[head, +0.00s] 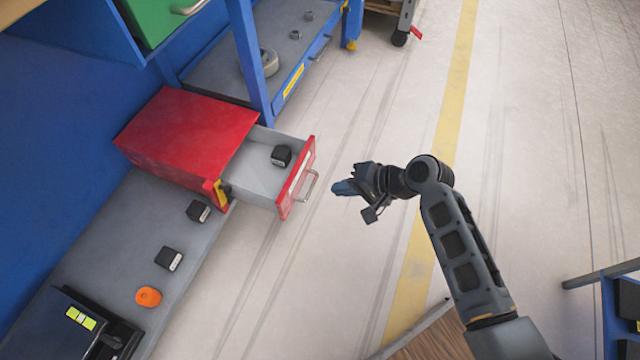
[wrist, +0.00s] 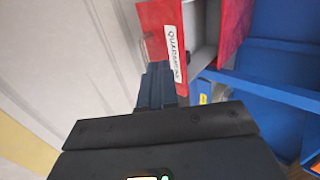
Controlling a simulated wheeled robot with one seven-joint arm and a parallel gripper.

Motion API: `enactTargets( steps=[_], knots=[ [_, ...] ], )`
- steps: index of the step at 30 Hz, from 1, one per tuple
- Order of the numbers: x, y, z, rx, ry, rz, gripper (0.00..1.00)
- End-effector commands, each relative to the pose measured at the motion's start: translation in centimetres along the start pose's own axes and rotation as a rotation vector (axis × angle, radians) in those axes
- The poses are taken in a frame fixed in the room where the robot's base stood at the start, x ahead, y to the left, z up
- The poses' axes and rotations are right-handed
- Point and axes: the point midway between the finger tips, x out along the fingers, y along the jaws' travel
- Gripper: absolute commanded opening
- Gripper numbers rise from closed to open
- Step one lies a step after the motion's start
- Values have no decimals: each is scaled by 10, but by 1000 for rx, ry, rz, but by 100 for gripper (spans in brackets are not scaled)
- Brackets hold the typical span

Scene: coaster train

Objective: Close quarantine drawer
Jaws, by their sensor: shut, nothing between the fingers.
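The red quarantine drawer unit (head: 185,135) sits on the grey bench with its drawer (head: 250,175) pulled out. A small black block (head: 281,156) lies inside the open drawer. The drawer has a red front (head: 297,178) with a metal handle (head: 309,187). In the wrist view the red front with its white label (wrist: 176,55) is just beyond the fingertips. My gripper (head: 340,188) is shut and empty, a short way to the right of the handle and apart from it in the head view. In the wrist view its fingers (wrist: 158,75) point toward the drawer front; contact there is hard to tell.
The grey bench (head: 120,230) holds two black blocks (head: 198,211) (head: 168,258), an orange item (head: 148,296) and a dark device (head: 75,325). A blue post (head: 247,55) stands behind the drawer. The floor (head: 370,110) around my gripper is clear.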

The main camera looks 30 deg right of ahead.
Motion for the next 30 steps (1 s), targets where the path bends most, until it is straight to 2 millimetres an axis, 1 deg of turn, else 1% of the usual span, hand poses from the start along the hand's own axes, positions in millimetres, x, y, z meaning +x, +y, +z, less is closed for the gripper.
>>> enactTargets(
  steps=[5,12,16,18,21,25,30],
  knots=[
    [28,3,0,-3,0,2,0],
    [76,4,1,-5,-1,1,0],
    [100,3,0,-5,1,2,0],
    [107,-7,0,-6,3,-1,0],
    [116,-16,0,-6,2,1,0],
    [122,-23,0,-4,3,1,0],
    [124,-26,0,-3,3,2,0]
  ],
)
